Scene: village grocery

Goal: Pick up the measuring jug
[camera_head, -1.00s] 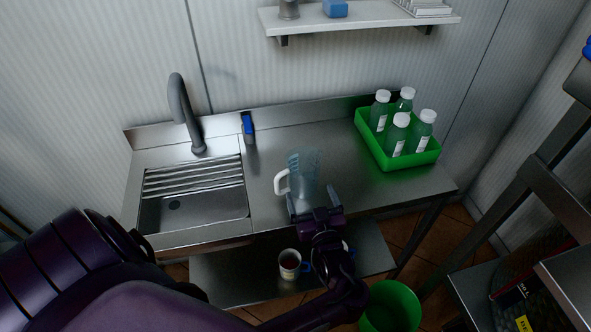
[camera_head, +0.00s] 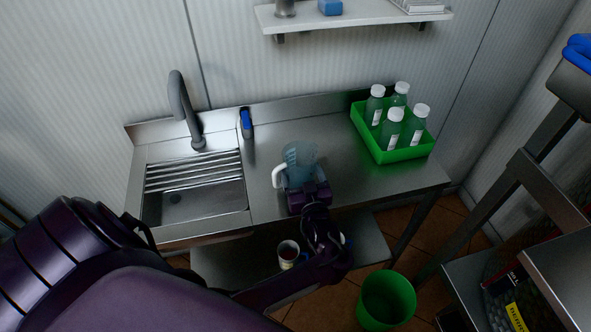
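The measuring jug (camera_head: 299,157) is clear bluish plastic with a white handle on its left side. It stands upright on the steel counter, right of the sink. My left gripper (camera_head: 304,182) is at the near side of the jug, low down. Its fingers look spread, one on each side of the jug's lower body. The gripper partly hides the jug's base, and I cannot see clearly whether the fingers touch it. My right gripper is not in view.
A green crate (camera_head: 404,156) with several capped bottles stands at the counter's right. The sink (camera_head: 195,203) and tap (camera_head: 181,108) are left. A mug (camera_head: 288,254) is on the lower shelf. A green bin (camera_head: 386,300) stands on the floor. A wall shelf (camera_head: 355,19) hangs above.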

